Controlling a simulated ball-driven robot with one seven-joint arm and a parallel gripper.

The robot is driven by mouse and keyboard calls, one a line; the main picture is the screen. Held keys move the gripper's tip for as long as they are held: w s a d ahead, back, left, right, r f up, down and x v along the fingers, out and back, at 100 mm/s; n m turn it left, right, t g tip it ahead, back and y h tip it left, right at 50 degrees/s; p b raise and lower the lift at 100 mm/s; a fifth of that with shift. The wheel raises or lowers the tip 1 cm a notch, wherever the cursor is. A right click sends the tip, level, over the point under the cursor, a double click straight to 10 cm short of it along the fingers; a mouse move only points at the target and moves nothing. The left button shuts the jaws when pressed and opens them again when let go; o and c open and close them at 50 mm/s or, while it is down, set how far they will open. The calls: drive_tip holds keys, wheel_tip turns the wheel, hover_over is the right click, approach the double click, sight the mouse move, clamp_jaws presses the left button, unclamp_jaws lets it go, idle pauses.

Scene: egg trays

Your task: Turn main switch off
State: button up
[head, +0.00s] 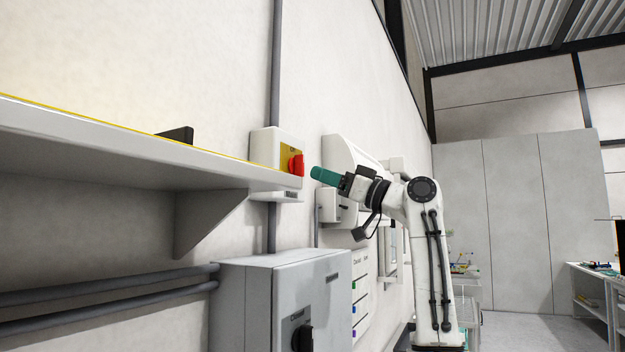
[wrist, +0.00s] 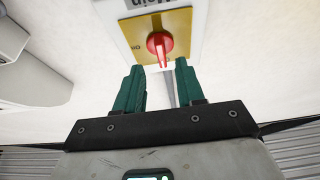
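The main switch is a red rotary knob (head: 296,165) on a yellow plate, on a white box (head: 264,150) fixed to the wall. In the wrist view the red knob (wrist: 159,44) sits on the yellow plate (wrist: 140,30), with part of the word "Main" above it. The knob's handle points towards my gripper in that view. My gripper (wrist: 160,80) has green fingers, spread apart and empty, just short of the knob. In the head view my gripper (head: 314,173) is right of the knob, with a small gap between them.
A grey shelf (head: 120,150) with a yellow edge runs along the wall left of the switch. A grey cabinet (head: 270,300) with a black knob (head: 301,335) stands below. A white wall unit (head: 342,150) is behind my arm. Open floor lies at the right.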

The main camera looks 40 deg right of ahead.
drive_tip(key=b+v, duration=0.1)
drive_tip(key=v, duration=0.4)
drive_tip(key=shift+s+d+f, duration=0.1)
drive_tip(key=shift+s+f, duration=0.1)
drive_tip(key=shift+s, duration=0.05)
idle(0.4)
